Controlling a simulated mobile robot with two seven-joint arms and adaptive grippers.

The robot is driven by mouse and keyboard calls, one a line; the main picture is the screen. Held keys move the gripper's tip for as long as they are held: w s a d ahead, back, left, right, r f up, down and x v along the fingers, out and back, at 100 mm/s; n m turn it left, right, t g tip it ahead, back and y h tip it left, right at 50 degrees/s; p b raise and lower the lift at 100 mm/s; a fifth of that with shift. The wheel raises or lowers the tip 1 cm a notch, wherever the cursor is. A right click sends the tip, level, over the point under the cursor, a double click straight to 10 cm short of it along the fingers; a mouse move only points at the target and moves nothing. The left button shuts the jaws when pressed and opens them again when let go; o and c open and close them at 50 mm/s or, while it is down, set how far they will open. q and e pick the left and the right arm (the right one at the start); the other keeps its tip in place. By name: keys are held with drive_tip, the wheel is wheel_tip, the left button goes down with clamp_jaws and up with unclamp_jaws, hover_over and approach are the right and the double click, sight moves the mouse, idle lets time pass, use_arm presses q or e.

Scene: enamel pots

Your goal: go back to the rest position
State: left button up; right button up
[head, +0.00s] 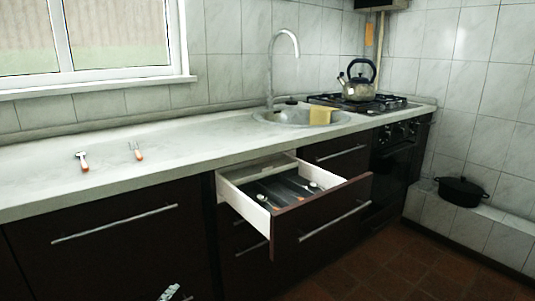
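A small pale grey piece, which looks like the tip of my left gripper (170,292), shows at the bottom edge, in front of the dark cabinet front. The rest of it is cut off by the frame, so I cannot tell whether it is open or shut. My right gripper is not in view. An open drawer (322,217) with white sides stands out from the dark cabinets. It holds a dark cutlery tray with a few utensils in it. Two small orange-handled utensils (83,161) (137,151) lie apart on the left part of the counter (190,148).
The open drawer juts into the room in the middle. A sink (284,117) with a tall tap and a yellow cloth or sponge is behind it. A kettle (359,88) stands on the gas hob. A black pot (461,191) sits on the tiled ledge at right. Floor at lower right is clear.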

use_arm(q)
drive_tip(key=s+a+f+n+g, duration=0.3)
drive_tip(key=s+f, duration=0.6)
drive_tip(key=s, duration=0.3)
drive_tip(key=s+a+f+n+g+y, duration=0.1)
drive_tip(key=s+a+f+n+g, duration=0.2)
drive_tip(key=s+f, duration=0.7)
drive_tip(key=s+a+g, duration=0.2)
drive_tip(key=s+g, duration=0.1)
drive_tip(key=g, duration=0.1)
drive_tip(key=shift+a, duration=0.2)
